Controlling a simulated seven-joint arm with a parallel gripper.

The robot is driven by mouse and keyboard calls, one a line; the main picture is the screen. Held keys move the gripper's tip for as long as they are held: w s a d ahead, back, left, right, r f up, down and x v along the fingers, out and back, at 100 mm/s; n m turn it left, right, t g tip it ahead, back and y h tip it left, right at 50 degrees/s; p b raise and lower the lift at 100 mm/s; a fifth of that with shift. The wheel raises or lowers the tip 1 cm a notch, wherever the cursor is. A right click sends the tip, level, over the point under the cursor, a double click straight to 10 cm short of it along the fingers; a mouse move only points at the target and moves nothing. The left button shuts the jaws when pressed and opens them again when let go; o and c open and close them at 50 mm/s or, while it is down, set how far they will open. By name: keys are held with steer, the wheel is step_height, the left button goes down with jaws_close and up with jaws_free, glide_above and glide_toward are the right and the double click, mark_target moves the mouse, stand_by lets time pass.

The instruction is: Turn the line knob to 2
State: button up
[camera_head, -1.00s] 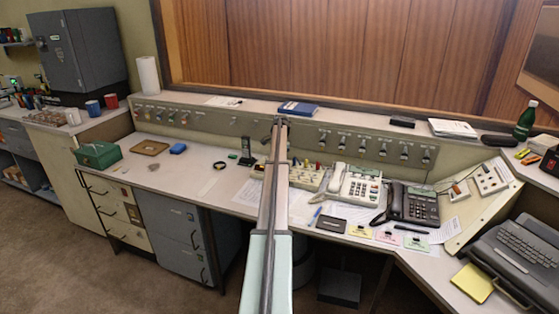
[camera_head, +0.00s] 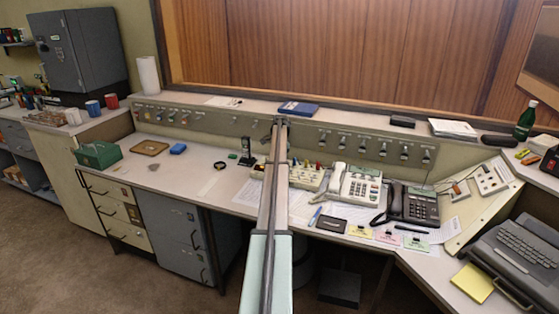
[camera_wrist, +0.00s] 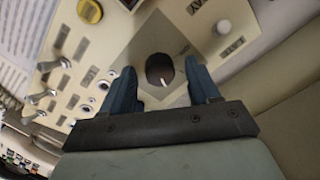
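In the wrist view a dark round knob (camera_wrist: 159,66) with a white pointer mark sits on a grey diamond-shaped plate (camera_wrist: 135,48). The pointer is towards the bottom of the picture. I cannot read any numbers around it. My gripper (camera_wrist: 160,76) is open, with one blue finger on each side of the knob. A gap shows between the knob and both fingers; whether the tips reach its height is unclear. In the head view the cream switch box (camera_head: 309,180) is partly hidden behind my arm, which also hides the gripper and knob.
In the wrist view toggle switches (camera_wrist: 45,95) stand left, a yellow button (camera_wrist: 90,11) at upper left and a pale knob (camera_wrist: 223,27) at right. In the head view a white telephone (camera_head: 357,187) and a dark telephone (camera_head: 413,205) stand right of the box.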

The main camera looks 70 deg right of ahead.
step_height(320, 180, up, 14)
steer(key=shift+s+a, duration=0.25)
steer(key=shift+s, duration=0.05)
stand_by(0.5)
steer(key=shift+f, duration=0.1)
stand_by(0.3)
